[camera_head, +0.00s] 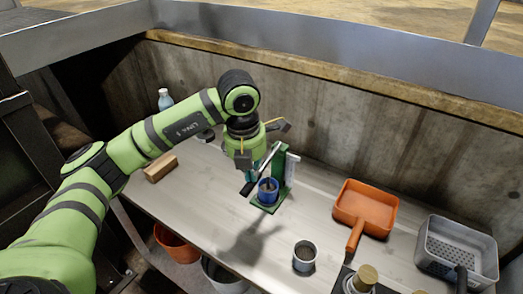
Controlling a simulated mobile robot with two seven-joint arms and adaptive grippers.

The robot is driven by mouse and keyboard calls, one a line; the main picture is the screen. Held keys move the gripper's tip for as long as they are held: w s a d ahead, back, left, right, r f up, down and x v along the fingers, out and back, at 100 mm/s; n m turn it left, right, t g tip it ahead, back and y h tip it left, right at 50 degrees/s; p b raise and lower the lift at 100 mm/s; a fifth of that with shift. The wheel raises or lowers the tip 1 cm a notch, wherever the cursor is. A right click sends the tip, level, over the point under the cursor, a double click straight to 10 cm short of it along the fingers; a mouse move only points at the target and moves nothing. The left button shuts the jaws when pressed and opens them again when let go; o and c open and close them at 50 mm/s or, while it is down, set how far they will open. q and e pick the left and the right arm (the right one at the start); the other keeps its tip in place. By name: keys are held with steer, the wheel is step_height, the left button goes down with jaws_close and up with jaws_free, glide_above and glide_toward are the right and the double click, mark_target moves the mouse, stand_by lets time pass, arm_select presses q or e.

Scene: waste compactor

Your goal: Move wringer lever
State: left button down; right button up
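A small green device, which I take to be the wringer (269,205), stands upright on the metal table and holds a blue cup (268,191). A thin bar with a dark end, apparently its lever (251,187), slants down to the left across its front. My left gripper (264,145) hangs just above and behind the device, with its two dark fingers spread apart and nothing seen between them. One finger is close to the bar's upper part; I cannot tell whether they touch.
On the metal table (215,205) are a wooden block (160,168), a grey cup (305,256), an orange scoop (366,208), a grey perforated basket (456,250) and brass-topped items (367,274). A bottle (165,99) stands by the back wall. An orange bucket (176,245) is below.

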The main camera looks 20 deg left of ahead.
arm_select(q)
steer(key=shift+r, duration=0.1)
steer(key=shift+s+a+r+p, duration=0.1)
steer(key=shift+s+r+p, duration=0.55)
steer(key=shift+r, duration=0.35)
steer(key=r+p, duration=0.1)
steer(key=r, duration=0.1)
steer(key=r+p, duration=0.1)
steer(key=r, duration=0.1)
steer(key=r+p, duration=0.1)
steer(key=shift+s+r+p, duration=0.35)
steer(key=shift+r, duration=0.05)
steer(key=shift+f, duration=0.1)
